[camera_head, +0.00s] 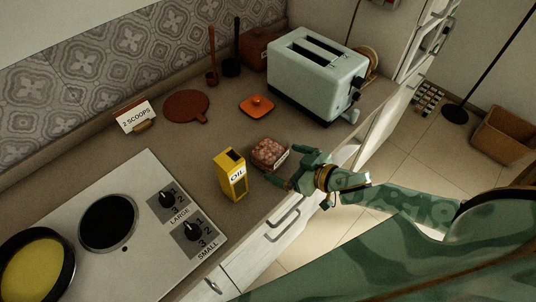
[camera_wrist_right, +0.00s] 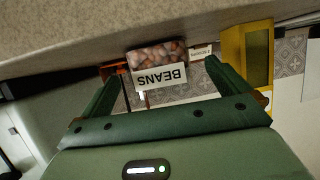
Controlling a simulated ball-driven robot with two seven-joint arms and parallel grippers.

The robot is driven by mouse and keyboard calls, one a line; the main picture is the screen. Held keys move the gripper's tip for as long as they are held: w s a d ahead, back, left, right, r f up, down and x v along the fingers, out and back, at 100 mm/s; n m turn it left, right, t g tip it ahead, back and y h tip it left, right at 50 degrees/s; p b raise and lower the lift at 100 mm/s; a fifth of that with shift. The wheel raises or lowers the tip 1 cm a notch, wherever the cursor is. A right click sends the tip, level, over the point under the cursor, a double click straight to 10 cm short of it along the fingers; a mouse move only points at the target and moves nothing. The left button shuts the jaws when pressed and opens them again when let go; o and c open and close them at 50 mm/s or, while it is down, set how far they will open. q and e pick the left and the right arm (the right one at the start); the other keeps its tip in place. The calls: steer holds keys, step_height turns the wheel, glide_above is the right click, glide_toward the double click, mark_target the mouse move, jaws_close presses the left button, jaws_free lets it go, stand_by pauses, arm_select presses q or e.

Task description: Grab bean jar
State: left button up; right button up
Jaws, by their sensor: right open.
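The bean jar (camera_head: 270,152) is a small clear square container of reddish-brown beans. It stands on the counter near the front edge, just right of the yellow oil tin (camera_head: 232,174). In the right wrist view the jar (camera_wrist_right: 158,69) shows its white BEANS label, upside down, ahead of my fingers. My right gripper (camera_head: 285,170) is open and empty beside the jar, on its front right side. In the right wrist view its green fingers (camera_wrist_right: 163,82) are apart, with the jar lying between their directions. Whether they touch it, I cannot tell. My left gripper is out of view.
A mint toaster (camera_head: 318,75) stands behind right. An orange lidded dish (camera_head: 257,106), a round brown board (camera_head: 187,105) and a 2 SCOOPS card (camera_head: 137,117) stand farther back. A stove (camera_head: 136,232) with a yellow-filled pan (camera_head: 32,265) is at left. The oil tin (camera_wrist_right: 247,55) is close beside the jar.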

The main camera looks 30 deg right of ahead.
mark_target(273, 158)
steer(key=b+x, duration=0.1)
steer(key=x, duration=0.5)
steer(key=shift+d+f, duration=0.15)
steer(key=shift+f, duration=0.05)
steer(key=shift+s, duration=0.15)
steer(key=c, duration=1.2)
steer(key=shift+r, duration=0.1)
steer(key=shift+c, duration=0.6)
steer(key=shift+r, duration=0.1)
